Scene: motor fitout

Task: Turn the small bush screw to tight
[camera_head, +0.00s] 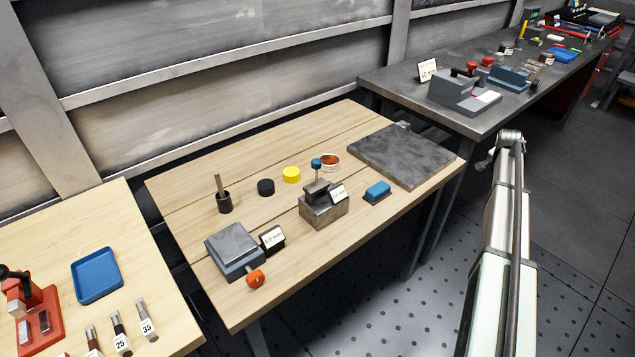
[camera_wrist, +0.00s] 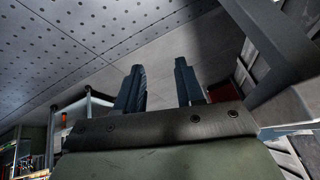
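Two fixtures on the wooden table could carry the small bush screw; I cannot tell which one does. The head view shows my arm at the right.
A dark bench (camera_head: 400,85) stands behind right. A blue tray (camera_head: 97,274) lies left.

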